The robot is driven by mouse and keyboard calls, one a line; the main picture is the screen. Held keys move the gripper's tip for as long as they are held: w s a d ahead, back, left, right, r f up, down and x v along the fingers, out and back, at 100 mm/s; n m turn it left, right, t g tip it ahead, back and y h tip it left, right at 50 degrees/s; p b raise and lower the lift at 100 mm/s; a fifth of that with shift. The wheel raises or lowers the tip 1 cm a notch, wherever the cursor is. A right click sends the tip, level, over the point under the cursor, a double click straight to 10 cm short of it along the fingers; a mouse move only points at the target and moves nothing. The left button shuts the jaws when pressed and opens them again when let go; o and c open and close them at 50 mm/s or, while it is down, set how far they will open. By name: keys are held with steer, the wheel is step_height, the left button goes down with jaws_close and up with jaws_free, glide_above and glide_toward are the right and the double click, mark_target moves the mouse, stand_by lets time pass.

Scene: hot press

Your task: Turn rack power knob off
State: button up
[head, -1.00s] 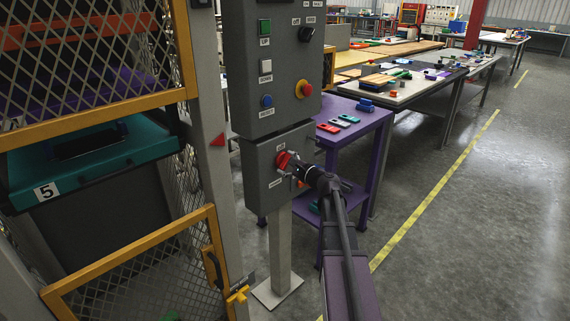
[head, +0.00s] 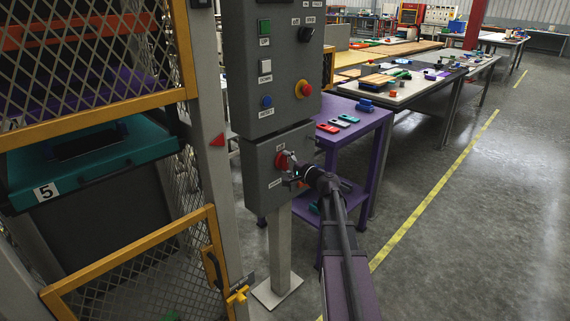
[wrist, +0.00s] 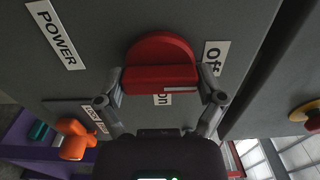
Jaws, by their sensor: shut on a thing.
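In the head view the knob (head: 281,160) is partly hidden by my gripper (head: 296,172). In the wrist view my gripper (wrist: 160,96) is shut on the knob, one finger at each end of its raised bar. The white mark (wrist: 180,90) on the bar lies toward the right end, on the side of the "Off" label (wrist: 212,58). The "On" label (wrist: 162,98) shows just below the bar.
An orange part (wrist: 75,142) is near my left finger in the wrist view. Above the box is a panel with buttons and a red emergency stop (head: 303,89). A yellow-framed cage (head: 130,262) stands left; a purple table (head: 372,118) stands close behind on the right.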

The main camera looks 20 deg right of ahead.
steer(key=shift+s+a, duration=0.1)
stand_by(0.3)
steer(key=o, duration=0.8)
steer(key=shift+o, duration=0.2)
steer(key=v, duration=1.2)
